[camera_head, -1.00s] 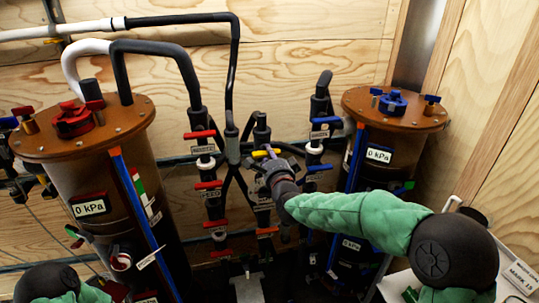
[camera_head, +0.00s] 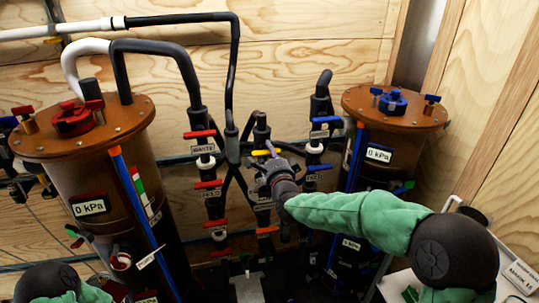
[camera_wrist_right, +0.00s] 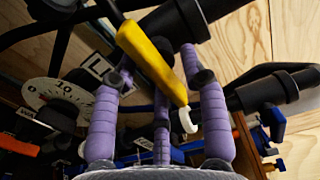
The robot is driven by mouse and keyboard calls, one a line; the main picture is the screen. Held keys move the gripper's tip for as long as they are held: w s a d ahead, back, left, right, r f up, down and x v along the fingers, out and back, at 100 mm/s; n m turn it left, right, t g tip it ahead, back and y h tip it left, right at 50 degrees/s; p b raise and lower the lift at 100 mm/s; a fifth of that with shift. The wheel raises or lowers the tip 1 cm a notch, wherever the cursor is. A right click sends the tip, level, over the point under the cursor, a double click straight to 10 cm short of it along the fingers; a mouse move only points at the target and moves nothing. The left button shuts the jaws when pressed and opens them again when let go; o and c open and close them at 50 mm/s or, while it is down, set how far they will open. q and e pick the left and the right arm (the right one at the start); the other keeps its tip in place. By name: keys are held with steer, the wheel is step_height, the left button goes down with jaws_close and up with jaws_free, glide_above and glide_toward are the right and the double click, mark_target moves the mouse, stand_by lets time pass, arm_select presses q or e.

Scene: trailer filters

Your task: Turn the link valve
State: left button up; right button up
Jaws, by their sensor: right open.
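The yellow valve handle (camera_head: 262,153) sits in the middle of the pipework between the two filter tanks, partly hidden by my right gripper (camera_head: 270,155). In the right wrist view the yellow handle (camera_wrist_right: 148,55) runs slanted across the space between the purple fingers of my right gripper (camera_wrist_right: 158,75). The fingers are spread apart, with the handle between them, and they do not clamp it. A white tip (camera_wrist_right: 188,120) shows at the handle's lower end. My left arm (camera_head: 55,285) shows only at the bottom left corner; its gripper is out of sight.
Red handles (camera_head: 208,184) stand in a column left of the gripper, blue handles (camera_head: 326,119) to the right. An orange handle (camera_head: 267,230) is below. The left tank (camera_head: 130,180) and right tank (camera_head: 385,150) flank the pipes. A round dial (camera_wrist_right: 55,98) shows in the wrist view.

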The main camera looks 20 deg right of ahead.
steer(key=s, duration=1.2)
steer(key=shift+a, duration=0.15)
steer(key=s+a+f+n+g+y+p, duration=0.15)
steer(key=f+n+g, duration=0.25)
steer(key=f, duration=0.9)
steer(key=s+a+f+n+g+y+p, duration=0.1)
steer(key=s+a+f+n+g+p, duration=0.25)
steer(key=f, duration=1.05)
steer(key=s+a+f+n+g+y+p, duration=0.1)
steer(key=s+f+n+g, duration=0.3)
steer(key=s+f, duration=0.4)
steer(key=s+a+f+n+g+y+p, duration=0.1)
steer(key=s+a+f+n+g, duration=0.2)
steer(key=s, duration=1.1)
step_height(320, 180, down, 7)
steer(key=n+g, duration=0.1)
steer(key=g, duration=0.2)
steer(key=shift+r+n, duration=0.2)
steer(key=shift+n, duration=0.15)
